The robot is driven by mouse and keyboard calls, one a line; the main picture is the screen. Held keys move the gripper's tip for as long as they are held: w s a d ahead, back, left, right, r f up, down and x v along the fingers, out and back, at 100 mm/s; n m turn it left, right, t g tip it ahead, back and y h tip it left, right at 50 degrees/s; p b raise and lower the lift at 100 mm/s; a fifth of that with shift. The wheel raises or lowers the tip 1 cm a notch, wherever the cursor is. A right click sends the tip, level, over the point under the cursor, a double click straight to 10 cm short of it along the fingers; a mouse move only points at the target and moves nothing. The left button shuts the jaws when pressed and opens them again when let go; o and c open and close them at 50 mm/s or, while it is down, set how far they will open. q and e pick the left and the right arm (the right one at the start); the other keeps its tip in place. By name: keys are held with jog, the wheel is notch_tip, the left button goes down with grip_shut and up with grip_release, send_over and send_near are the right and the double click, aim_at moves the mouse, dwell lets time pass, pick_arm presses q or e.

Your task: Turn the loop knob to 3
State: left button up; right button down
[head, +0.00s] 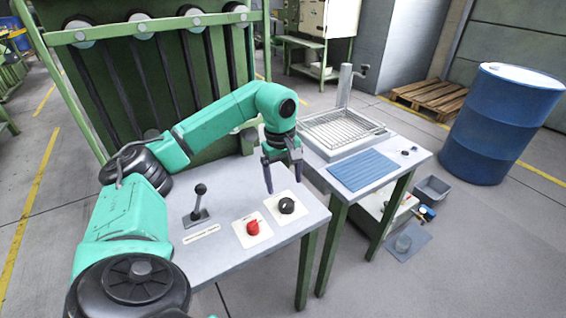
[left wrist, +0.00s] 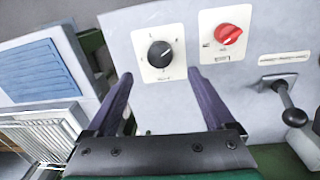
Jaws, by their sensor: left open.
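A black round knob (head: 287,205) sits on a white plate near the right edge of the grey table. It also shows in the left wrist view (left wrist: 160,54), with small marks around it and a light pointer line; I cannot read the plate clearly enough to tell its name or setting. A red knob (head: 253,227) on a second white plate is beside it, also in the left wrist view (left wrist: 228,34). My left gripper (head: 284,182) is open and empty above the black knob, apart from it; its fingers point towards the knob's plate. My right gripper is out of view.
A black-handled lever (head: 199,202) stands left of the knobs, with a label strip (head: 202,234) in front. A second table with a wire-rack tray (head: 342,130) and blue ribbed mat (head: 362,171) is at the right. A blue barrel (head: 500,125) stands beyond.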

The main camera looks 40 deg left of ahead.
pick_arm(q)
notch_tip(320, 180, up, 7)
jog(key=shift+s+f, duration=0.2)
jog(key=shift+s, duration=0.05)
dwell(0.3)
